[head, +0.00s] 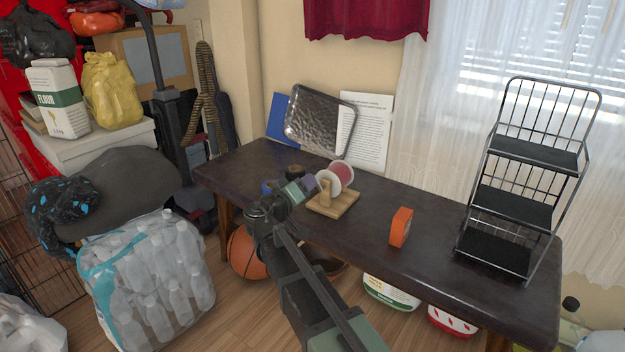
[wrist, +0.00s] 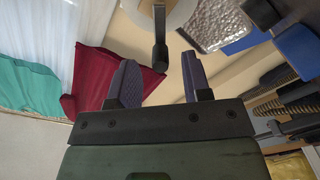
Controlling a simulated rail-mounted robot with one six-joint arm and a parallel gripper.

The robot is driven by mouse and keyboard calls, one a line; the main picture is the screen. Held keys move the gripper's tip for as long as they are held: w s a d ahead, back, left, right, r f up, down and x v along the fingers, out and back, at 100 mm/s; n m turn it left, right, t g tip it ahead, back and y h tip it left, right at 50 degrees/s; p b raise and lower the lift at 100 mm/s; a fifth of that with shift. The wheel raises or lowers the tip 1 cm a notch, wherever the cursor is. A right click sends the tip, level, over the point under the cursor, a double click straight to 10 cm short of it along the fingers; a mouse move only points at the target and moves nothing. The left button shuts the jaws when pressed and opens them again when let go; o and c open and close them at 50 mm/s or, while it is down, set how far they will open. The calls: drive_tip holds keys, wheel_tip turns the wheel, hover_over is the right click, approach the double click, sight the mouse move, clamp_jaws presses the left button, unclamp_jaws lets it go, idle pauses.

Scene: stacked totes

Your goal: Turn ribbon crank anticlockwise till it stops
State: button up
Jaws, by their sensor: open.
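The ribbon spool (head: 341,171) has red ribbon between pale flanges and stands on a wooden base (head: 346,202) on the dark table. Part of its pale flange shows at the top of the wrist view (wrist: 172,14). The crank (wrist: 160,30) is a dark arm with a dark grip at its end. In the wrist view the grip appears in the gap between my purple finger pads, near their tips. My gripper (head: 311,184) is open, close to the left side of the spool. No contact shows, and the depth between grip and pads is hard to tell. My gripper hides the crank in the head view.
The table (head: 376,212) also carries an orange box (head: 400,227) to the right and a black wire rack (head: 510,200) at its right end. A dark round item (head: 294,171) lies behind my gripper. A textured metal tray (head: 318,122) leans at the back.

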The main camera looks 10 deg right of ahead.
sight(334, 187)
drive_tip(key=x, duration=0.4)
drive_tip(key=shift+w+d, duration=0.1)
clamp_jaws()
drive_tip(key=f+n+b, duration=0.1)
drive_tip(key=n, duration=0.2)
drive_tip(key=f+n+b, duration=0.1)
drive_tip(key=n, duration=0.3)
drive_tip(key=w+a+f+n+b, duration=0.1)
drive_tip(key=n, duration=0.2)
drive_tip(key=shift+w+a+n, duration=0.1)
drive_tip(key=shift+n, duration=0.2)
idle(0.5)
